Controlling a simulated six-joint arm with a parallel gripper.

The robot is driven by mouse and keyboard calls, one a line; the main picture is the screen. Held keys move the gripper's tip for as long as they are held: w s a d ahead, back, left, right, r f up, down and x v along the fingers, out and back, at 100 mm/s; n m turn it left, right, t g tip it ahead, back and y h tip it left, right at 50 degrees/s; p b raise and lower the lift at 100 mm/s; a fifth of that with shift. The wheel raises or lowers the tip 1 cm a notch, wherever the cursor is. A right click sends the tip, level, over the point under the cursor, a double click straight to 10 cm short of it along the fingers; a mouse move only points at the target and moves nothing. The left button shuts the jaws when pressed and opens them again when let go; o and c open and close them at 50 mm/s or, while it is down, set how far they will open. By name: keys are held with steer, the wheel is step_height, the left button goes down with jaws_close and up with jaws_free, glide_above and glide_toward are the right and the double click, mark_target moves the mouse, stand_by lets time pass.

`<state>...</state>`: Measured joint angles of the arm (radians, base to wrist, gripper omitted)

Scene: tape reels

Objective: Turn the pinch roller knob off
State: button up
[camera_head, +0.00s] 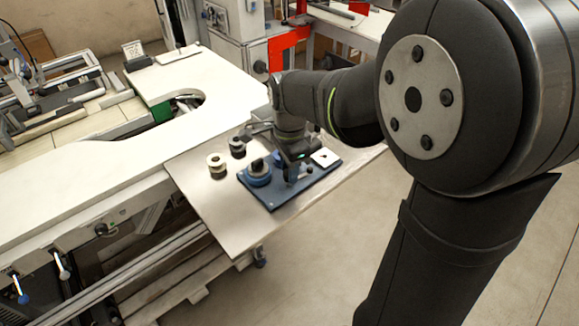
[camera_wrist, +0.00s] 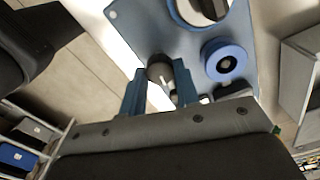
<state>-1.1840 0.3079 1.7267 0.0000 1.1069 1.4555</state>
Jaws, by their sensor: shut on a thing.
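The pinch roller knob appears to be the dark round knob (camera_wrist: 160,70) with a pale pointer line, in the wrist view. It stands on the blue plate (camera_wrist: 150,28). My gripper (camera_wrist: 158,80) has its two blue fingers on either side of the knob and is shut on it. In the head view my gripper (camera_head: 291,178) points down at the blue plate (camera_head: 275,202), and the held knob is hidden there by the fingers and wrist.
A blue reel (camera_wrist: 228,62) sits close right of the fingers in the wrist view; a blue reel (camera_head: 257,178) shows left of them in the head view. Two small spools (camera_head: 217,168) (camera_head: 238,148) stand on the metal table (camera_head: 225,215).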

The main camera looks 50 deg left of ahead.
stand_by(0.4)
steer(key=o, duration=1)
step_height(320, 180, up, 17)
steer(key=shift+r, duration=0.2)
step_height(320, 180, down, 18)
steer(key=shift+r, duration=0.25)
stand_by(0.5)
